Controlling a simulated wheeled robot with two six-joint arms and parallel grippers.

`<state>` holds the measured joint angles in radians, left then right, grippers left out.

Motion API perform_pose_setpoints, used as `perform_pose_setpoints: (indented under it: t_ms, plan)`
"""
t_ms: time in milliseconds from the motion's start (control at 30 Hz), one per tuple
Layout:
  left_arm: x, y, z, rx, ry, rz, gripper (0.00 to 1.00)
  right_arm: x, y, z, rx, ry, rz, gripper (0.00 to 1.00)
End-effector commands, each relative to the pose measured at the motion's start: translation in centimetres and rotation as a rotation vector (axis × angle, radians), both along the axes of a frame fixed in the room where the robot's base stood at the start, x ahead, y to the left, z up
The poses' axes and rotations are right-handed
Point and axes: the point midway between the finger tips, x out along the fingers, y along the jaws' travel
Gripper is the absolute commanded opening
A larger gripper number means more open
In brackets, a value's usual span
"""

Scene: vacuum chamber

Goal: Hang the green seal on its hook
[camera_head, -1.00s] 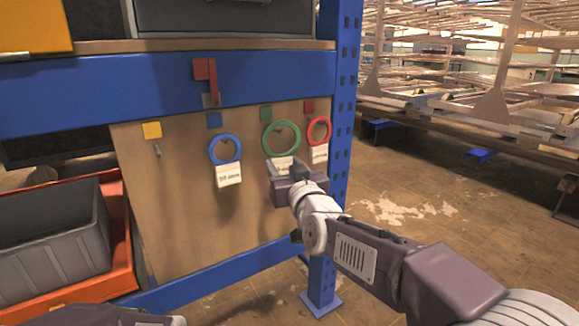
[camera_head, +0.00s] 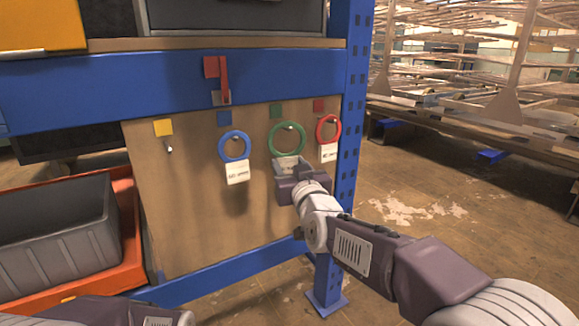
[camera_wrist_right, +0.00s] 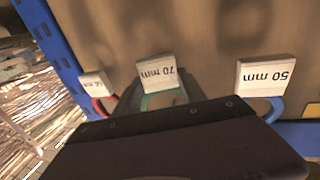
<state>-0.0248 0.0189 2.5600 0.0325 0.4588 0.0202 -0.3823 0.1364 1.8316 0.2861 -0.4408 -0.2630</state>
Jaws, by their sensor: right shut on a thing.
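The green seal (camera_head: 272,139) is a green ring with a white tag, upright in front of the board under the green square (camera_head: 276,111). A metal hook (camera_head: 289,127) shows within the ring's opening, near its top; I cannot tell whether the ring rests on it. My right gripper (camera_head: 289,163) is shut on the seal's lower end, by the tag. The right wrist view shows the "70 mm" tag (camera_wrist_right: 157,73) and part of the green ring (camera_wrist_right: 150,101) behind my gripper (camera_wrist_right: 160,92). My left arm shows at the lower left, its gripper out of view.
A blue ring (camera_head: 234,158) and a red ring (camera_head: 320,131) hang on either side, the red one close. The hook (camera_head: 169,146) under the yellow square (camera_head: 163,127) is bare. A blue post (camera_head: 351,160) stands right of the board. A grey bin (camera_head: 60,228) is at left.

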Motion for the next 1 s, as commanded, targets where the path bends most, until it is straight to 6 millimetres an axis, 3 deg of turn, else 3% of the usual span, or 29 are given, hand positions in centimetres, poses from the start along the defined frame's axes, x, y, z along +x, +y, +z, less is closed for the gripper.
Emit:
perform_pose_setpoints:
  t_ms: [33,100,467,567,900,1000]
  plan:
    - [0.0,0.0,0.0,0.000,0.000,0.000,0.36,0.0,0.0,0.0,0.000,0.000,0.000,0.54]
    - [0.0,0.0,0.0,0.000,0.000,0.000,0.36,0.0,0.0,0.0,0.000,0.000,0.000,0.73]
    - [0.0,0.0,0.2,0.000,0.000,0.000,0.36,-0.3,-0.1,0.1,0.000,0.001,0.000,0.74]
    - [0.0,0.0,0.7,0.000,0.000,0.000,0.36,-1.4,-0.3,0.3,0.000,0.001,0.001,0.74]
    - [0.0,0.0,3.0,0.000,0.000,0.000,0.36,-7.7,-2.0,0.2,0.000,-0.001,0.001,0.74]
    - [0.0,0.0,3.2,0.000,0.000,0.000,0.36,-8.5,-2.3,-0.1,0.000,0.000,0.001,0.74]
